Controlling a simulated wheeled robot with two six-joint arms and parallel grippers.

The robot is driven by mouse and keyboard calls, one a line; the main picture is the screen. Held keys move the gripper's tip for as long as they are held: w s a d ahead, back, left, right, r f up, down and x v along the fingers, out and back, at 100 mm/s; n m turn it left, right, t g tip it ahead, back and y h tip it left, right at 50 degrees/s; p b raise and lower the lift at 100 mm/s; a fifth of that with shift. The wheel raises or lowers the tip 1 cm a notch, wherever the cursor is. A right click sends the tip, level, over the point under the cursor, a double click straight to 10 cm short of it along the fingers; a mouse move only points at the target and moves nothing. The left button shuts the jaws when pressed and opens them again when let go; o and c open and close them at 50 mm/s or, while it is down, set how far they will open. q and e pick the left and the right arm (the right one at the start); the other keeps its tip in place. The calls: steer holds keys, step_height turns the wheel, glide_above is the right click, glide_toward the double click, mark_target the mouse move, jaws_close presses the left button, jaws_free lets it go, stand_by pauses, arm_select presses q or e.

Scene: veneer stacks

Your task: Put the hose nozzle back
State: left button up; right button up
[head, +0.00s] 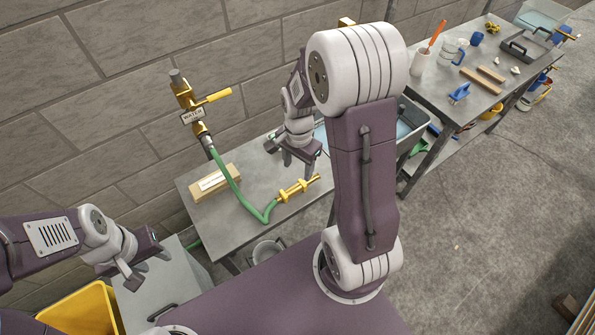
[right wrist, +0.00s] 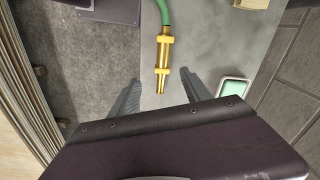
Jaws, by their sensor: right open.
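The brass hose nozzle (head: 298,189) lies on the grey metal bench (head: 250,203), joined to a green hose (head: 232,185) that runs up to the wall tap (head: 190,108) labelled WATER. In the right wrist view the nozzle (right wrist: 163,62) points toward my right gripper (right wrist: 160,80), its tip between the two spread fingers. My right gripper (head: 298,166) is open and empty, near the nozzle; its height above the bench is hard to judge. My left gripper (head: 148,268) looks open and empty, low at the left.
A grey tray (head: 410,125) stands right of the bench, partly behind my right arm. A second table (head: 440,85) beyond holds tools and wood strips. A yellow bin (head: 85,310) is at lower left; a bucket (head: 265,250) stands below the bench. The floor at right is mostly clear.

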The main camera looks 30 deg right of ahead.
steer(key=s+a+r+n+t, duration=0.1)
steer(key=s+a+n, duration=0.5)
steer(key=n, duration=0.7)
steer(key=shift+s+r, duration=0.55)
steer(key=shift+s, duration=0.1)
steer(key=shift+a, duration=0.1)
